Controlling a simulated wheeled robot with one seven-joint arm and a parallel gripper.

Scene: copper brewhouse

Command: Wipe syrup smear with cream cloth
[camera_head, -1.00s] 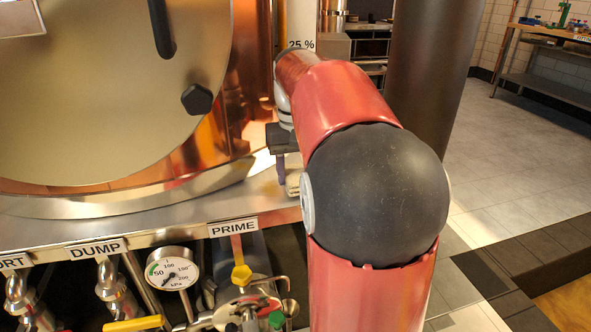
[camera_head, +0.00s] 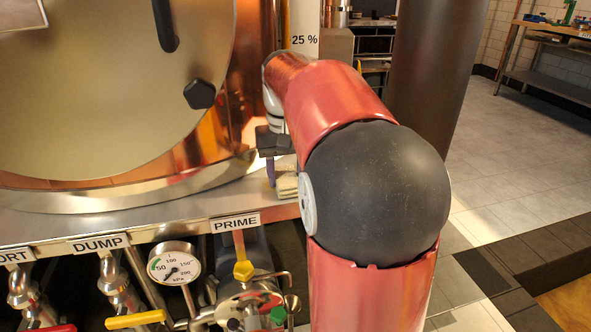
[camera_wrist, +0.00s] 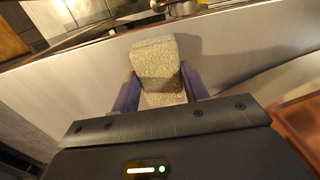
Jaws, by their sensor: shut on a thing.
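The cream cloth (camera_wrist: 158,65) is a thick folded pad in the wrist view, between the two purple fingers of my gripper (camera_wrist: 161,88). My gripper is shut on it. In the head view, the cloth (camera_head: 287,184) shows partly beside my gripper (camera_head: 272,172), low over the steel ledge (camera_head: 190,211) at its right end. I cannot tell if the cloth touches the ledge. No syrup smear can be made out in either view; my arm hides part of the ledge.
A large copper vessel (camera_head: 216,140) with a round door stands behind the ledge. Below its front edge are a pressure gauge (camera_head: 174,267), yellow-handled valves (camera_head: 136,320) and labels. A dark column (camera_head: 428,75) stands behind my arm. Open tiled floor lies to the right.

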